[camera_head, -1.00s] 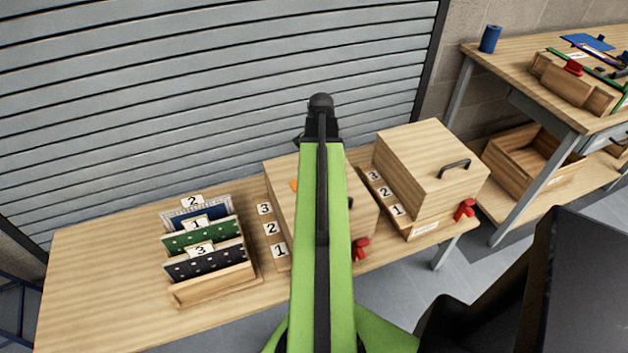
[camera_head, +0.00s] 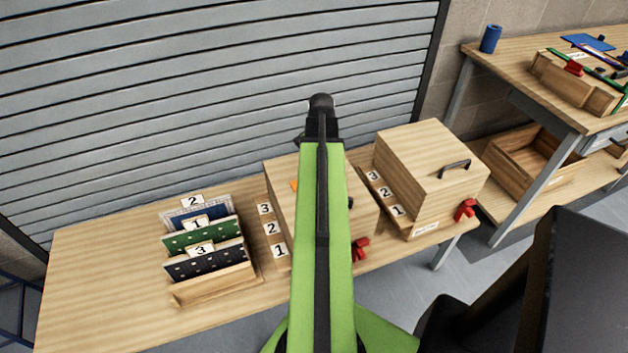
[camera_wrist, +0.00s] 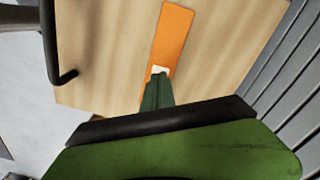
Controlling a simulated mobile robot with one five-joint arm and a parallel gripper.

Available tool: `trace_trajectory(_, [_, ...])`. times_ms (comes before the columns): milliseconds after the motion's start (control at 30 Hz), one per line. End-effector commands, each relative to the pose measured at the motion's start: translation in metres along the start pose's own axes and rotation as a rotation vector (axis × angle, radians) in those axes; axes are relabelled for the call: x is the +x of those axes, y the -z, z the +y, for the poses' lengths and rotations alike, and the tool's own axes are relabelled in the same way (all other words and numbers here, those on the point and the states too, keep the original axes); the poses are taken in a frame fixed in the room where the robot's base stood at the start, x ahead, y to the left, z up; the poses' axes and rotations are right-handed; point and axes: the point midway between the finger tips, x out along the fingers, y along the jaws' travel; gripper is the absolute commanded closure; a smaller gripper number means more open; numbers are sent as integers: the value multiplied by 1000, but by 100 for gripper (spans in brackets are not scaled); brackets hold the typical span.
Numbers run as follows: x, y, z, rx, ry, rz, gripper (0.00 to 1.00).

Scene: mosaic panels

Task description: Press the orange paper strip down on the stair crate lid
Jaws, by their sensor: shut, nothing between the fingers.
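The orange paper strip (camera_wrist: 174,38) lies lengthwise on the pale wooden crate lid (camera_wrist: 105,65) in the wrist view. My green gripper (camera_wrist: 159,78) is shut and empty, its tips over the strip's middle at a small white patch (camera_wrist: 160,71). I cannot tell whether the tips touch the paper. In the head view my arm hides most of the middle crate's lid (camera_head: 280,172); only a small orange bit of the strip (camera_head: 294,185) shows left of the arm. My gripper is hidden there.
A black handle (camera_wrist: 60,70) rises from the lid's left side in the wrist view. A second closed crate (camera_head: 425,160) stands to the right, with red clips (camera_head: 465,209) at its front. A rack of numbered panels (camera_head: 205,245) stands left. A grey shutter (camera_head: 200,90) is behind.

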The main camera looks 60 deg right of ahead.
Motion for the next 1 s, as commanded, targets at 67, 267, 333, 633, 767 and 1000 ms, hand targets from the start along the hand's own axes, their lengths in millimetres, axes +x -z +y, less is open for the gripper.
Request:
trace_trajectory(67, [0,0,0,0,0,0,100])
trace_trajectory(267, [3,0,0,0,0,0,100])
trace_trajectory(333, [4,0,0,0,0,0,100])
trace_trajectory(633, [10,0,0,1,0,0,100])
trace_trajectory(767, [13,0,0,1,0,0,100])
trace_trajectory(1000, [16,0,0,0,0,0,100])
